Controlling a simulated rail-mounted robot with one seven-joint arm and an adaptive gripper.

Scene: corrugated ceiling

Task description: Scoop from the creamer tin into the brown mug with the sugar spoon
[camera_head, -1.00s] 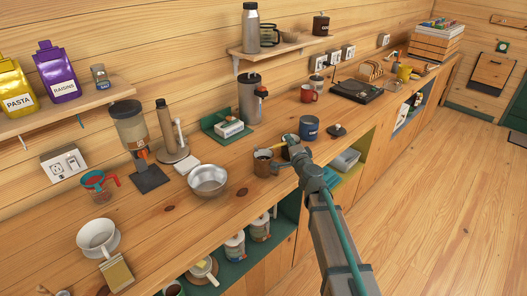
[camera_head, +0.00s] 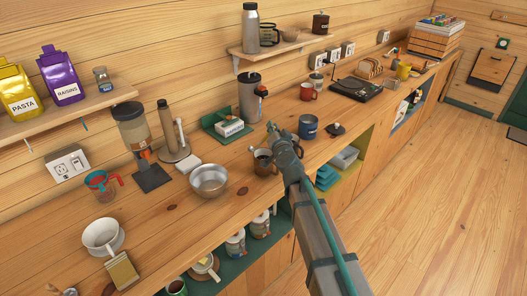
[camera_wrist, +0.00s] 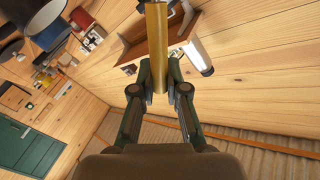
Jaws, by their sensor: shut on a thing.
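The brown mug (camera_head: 262,163) stands on the counter, partly hidden behind my arm. A blue tin (camera_head: 309,123) with a white label, too small to read surely, stands to its right; I take it as the creamer tin. My gripper (camera_head: 272,131) is raised above and behind the mug, left of the tin. In the wrist view my gripper (camera_wrist: 160,85) is shut on a long yellow-brown handle (camera_wrist: 156,35), seemingly the sugar spoon's. The spoon's bowl and any load in it cannot be made out.
A dark lid (camera_head: 336,129) lies right of the tin. A metal bowl (camera_head: 208,181) stands left of the mug. A green holder with a white box (camera_head: 231,128) and a tall grey tumbler (camera_head: 249,98) stand behind.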

